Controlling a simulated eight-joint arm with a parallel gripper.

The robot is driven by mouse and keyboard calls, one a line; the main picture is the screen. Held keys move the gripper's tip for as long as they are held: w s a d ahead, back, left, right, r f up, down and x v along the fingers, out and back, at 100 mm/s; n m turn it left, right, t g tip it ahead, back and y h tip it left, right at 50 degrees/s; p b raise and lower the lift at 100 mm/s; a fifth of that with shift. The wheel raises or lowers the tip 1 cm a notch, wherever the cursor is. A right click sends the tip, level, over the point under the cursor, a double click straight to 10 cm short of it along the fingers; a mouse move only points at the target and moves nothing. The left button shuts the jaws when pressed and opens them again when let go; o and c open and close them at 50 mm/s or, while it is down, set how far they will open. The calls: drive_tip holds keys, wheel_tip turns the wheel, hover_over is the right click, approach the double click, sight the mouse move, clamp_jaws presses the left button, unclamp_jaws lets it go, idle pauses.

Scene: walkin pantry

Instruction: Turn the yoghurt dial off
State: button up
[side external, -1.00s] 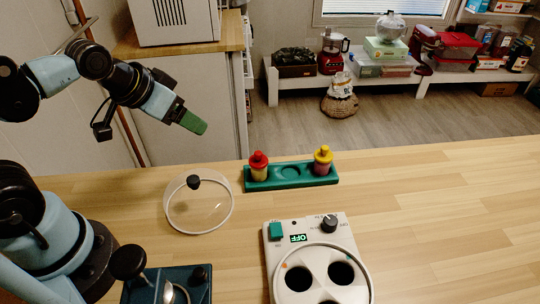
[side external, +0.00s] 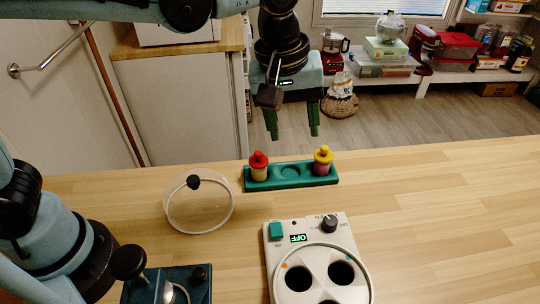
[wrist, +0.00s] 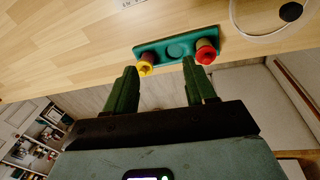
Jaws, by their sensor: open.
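The yoghurt maker (side external: 275,262) is a white unit at the front middle of the table in the side view. Its black dial (side external: 329,224) is at the upper right of its panel. The small display (side external: 299,238) reads OFF, and a teal button (side external: 276,231) sits left of it. My gripper (side external: 292,132) is open and empty, pointing down above the far table edge, behind the green rack and well away from the dial. In the wrist view my gripper (wrist: 161,78) shows two green fingers spread apart; the dial is not visible there.
A green rack (side external: 290,181) holds a red-capped jar (side external: 259,166) and a yellow-capped jar (side external: 323,160); its middle slot is empty. A clear lid (side external: 199,214) lies to the left. A dark blue device (side external: 196,286) stands front left. The table's right side is clear.

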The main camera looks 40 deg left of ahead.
sight(331, 220)
drive_tip(key=s+d+f+n+g+y, duration=0.1)
drive_tip(key=d+f+n+g, duration=0.15)
drive_tip(key=d, duration=0.75)
drive_tip(key=shift+n+t, duration=0.35)
drive_tip(key=f, duration=1.2)
drive_tip(key=shift+s+d, duration=0.15)
drive_tip(key=shift+s, duration=0.05)
clamp_jaws()
